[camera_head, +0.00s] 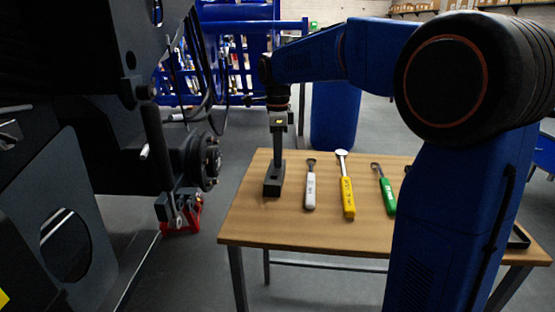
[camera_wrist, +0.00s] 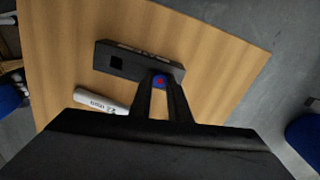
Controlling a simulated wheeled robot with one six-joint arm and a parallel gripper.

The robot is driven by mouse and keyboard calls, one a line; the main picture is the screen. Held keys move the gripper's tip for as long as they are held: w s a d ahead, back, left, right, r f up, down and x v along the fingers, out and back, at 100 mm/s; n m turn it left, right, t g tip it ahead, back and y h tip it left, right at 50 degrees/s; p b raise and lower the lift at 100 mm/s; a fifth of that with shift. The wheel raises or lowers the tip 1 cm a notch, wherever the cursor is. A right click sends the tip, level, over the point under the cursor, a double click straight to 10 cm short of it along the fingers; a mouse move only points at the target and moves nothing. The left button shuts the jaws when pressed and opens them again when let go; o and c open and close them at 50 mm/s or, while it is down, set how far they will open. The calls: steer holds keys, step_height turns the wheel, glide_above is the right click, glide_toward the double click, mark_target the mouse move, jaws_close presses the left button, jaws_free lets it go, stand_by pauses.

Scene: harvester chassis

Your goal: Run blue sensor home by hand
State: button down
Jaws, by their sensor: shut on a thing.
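My gripper (camera_wrist: 160,84) is shut on a small blue sensor (camera_wrist: 160,77) with a red centre, seen end-on between the fingertips in the wrist view. In the head view my gripper (camera_head: 279,152) points straight down over the left part of the table. A black block (camera_head: 272,188) with a square hole stands on the table under the fingers; it also shows in the wrist view (camera_wrist: 133,65). The sensor overlaps the block's near edge there; I cannot tell whether it touches the block. The sensor is not discernible in the head view.
The wooden table (camera_head: 265,225) carries a white-handled tool (camera_head: 310,190), a yellow one (camera_head: 347,197) and a green one (camera_head: 388,195), right of the block. The dark harvester chassis (camera_head: 95,200) fills the left, with a round hub (camera_head: 209,162) and a red part (camera_head: 183,220) low down.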

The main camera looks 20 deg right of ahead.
step_height(320, 180, up, 10)
stand_by(0.4)
steer(key=shift+f, duration=0.1)
